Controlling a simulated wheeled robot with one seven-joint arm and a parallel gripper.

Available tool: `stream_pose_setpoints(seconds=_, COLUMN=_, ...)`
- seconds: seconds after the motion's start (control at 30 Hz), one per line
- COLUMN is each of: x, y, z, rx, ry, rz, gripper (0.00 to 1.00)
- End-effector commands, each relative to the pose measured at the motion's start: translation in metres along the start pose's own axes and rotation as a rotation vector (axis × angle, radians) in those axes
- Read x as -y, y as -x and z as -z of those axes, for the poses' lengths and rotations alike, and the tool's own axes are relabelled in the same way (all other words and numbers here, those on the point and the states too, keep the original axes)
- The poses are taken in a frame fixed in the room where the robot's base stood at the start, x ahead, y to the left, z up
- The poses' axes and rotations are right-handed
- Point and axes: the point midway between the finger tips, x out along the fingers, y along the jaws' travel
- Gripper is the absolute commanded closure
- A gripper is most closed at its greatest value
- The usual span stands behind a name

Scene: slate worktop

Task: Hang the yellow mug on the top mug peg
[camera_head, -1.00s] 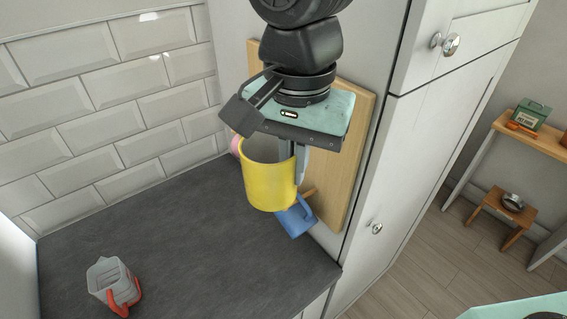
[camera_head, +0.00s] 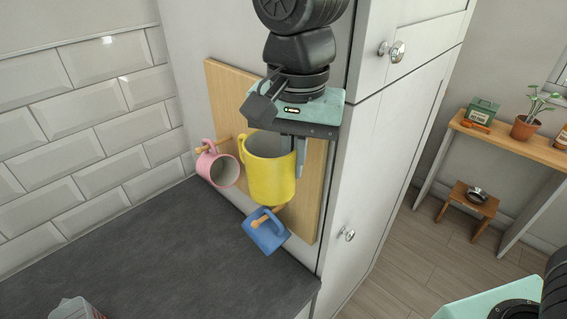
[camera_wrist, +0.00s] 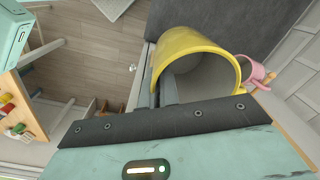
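The yellow mug (camera_head: 270,172) is held upright in my gripper (camera_head: 297,160), its rim up and its handle on the left in the head view. The fingers pinch the mug's wall on the side away from the handle. The yellow mug (camera_wrist: 196,45) also fills the upper middle of the wrist view. A wooden board (camera_head: 222,92) stands on the wall behind it. A pink mug (camera_head: 218,168) hangs on a peg at the left, and a blue mug (camera_head: 266,232) on a lower peg. The top peg is not visible; my gripper and the mug cover part of the board.
The slate worktop (camera_head: 150,245) is mostly clear below the board. A measuring jug (camera_head: 75,309) shows at the bottom edge. A tall white cabinet (camera_head: 372,160) rises right beside the board. A wooden shelf with a plant (camera_head: 524,124) stands far right.

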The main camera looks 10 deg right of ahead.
Motion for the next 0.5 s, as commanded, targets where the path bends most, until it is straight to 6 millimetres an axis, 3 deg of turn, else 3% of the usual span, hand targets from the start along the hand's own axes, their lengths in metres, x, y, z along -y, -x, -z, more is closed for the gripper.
stream_pose_setpoints(seconds=0.5, x=-0.014, y=-0.005, z=0.024, rx=0.0, ry=-0.001, rz=0.0, gripper=1.0)
